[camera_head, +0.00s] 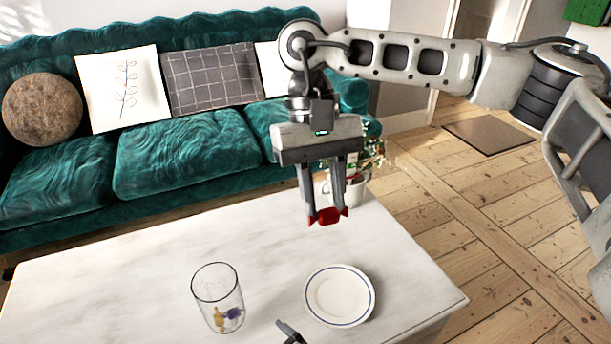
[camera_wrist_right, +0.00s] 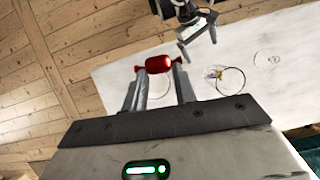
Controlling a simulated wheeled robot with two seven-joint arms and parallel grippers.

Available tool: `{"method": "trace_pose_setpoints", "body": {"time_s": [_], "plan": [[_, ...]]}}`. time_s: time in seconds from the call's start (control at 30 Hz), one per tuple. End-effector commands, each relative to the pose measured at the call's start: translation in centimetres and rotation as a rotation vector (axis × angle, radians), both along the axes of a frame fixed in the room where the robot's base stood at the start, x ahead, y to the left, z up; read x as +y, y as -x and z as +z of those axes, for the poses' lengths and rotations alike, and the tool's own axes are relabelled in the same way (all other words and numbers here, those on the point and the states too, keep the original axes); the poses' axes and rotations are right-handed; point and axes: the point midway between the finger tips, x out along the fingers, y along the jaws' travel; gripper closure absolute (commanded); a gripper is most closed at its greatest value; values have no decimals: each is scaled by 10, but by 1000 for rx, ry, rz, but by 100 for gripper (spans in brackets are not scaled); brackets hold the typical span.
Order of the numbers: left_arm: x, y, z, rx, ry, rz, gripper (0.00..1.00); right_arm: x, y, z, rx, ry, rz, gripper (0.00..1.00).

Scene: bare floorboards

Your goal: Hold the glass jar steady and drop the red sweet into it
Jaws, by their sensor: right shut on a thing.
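My right gripper (camera_head: 328,213) is shut on the red sweet (camera_head: 329,216), a wrapped candy with flared ends, held in the air above the table's far right part. The sweet also shows between the fingertips in the right wrist view (camera_wrist_right: 158,63). The clear glass jar (camera_head: 217,290) stands upright on the table, with a yellow and a purple sweet at its bottom. It also shows in the right wrist view (camera_wrist_right: 231,82). My left gripper (camera_wrist_right: 198,50) has its fingers apart and empty near the jar, not touching it; only a finger shows at the head view's bottom edge.
A white plate (camera_head: 339,296) with a blue rim lies right of the jar on the pale table (camera_head: 120,265). A pale mug or pot (camera_head: 352,189) with a plant stands behind the right gripper. A green sofa (camera_head: 180,150) is behind the table. The table's left part is clear.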

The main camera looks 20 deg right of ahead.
Motion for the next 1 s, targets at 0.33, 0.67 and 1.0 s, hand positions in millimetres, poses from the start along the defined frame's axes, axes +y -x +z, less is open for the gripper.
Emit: {"method": "trace_pose_setpoints", "body": {"time_s": [0.33,0.67,1.0], "plan": [[12,-20,18,-106,-199,-28,0,-10,1,-6,1,0,78,93],[27,-61,-3,-102,-198,-26,0,-9,1,-38,0,0,77,93],[41,-102,-21,-102,-197,-26,0,-9,1,-70,-1,0,76,93]]}}
